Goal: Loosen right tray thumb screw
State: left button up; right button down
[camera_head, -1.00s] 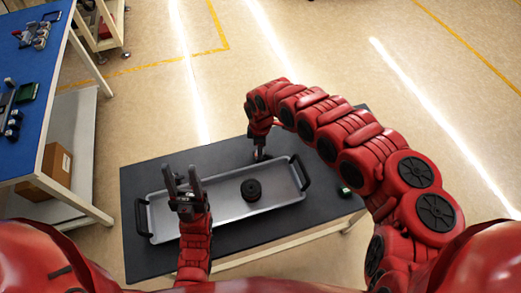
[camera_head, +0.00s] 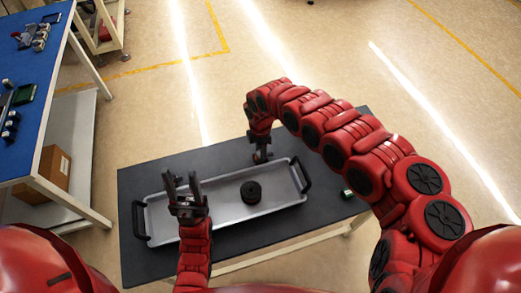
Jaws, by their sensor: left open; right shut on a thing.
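A grey metal tray (camera_head: 226,214) with black handles at both ends lies on the dark table top. A black round knob-like piece (camera_head: 251,192) stands in the tray, right of its middle. My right gripper (camera_head: 262,157) points down at the tray's far edge, right of centre. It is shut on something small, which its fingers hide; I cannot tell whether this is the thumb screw. My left gripper (camera_head: 182,183) is open and empty above the tray's left part, its fingers pointing up and away.
The dark table (camera_head: 135,187) has bare strips around the tray. A small dark green-and-white item (camera_head: 347,193) lies at its right edge. A blue workbench (camera_head: 45,90) with parts stands at the left, a cardboard box (camera_head: 55,168) on its lower shelf.

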jog(key=c, duration=0.5)
grip_release()
notch_tip(320, 180, up, 18)
jog(key=p, duration=0.4)
jog(key=shift+f, duration=0.25)
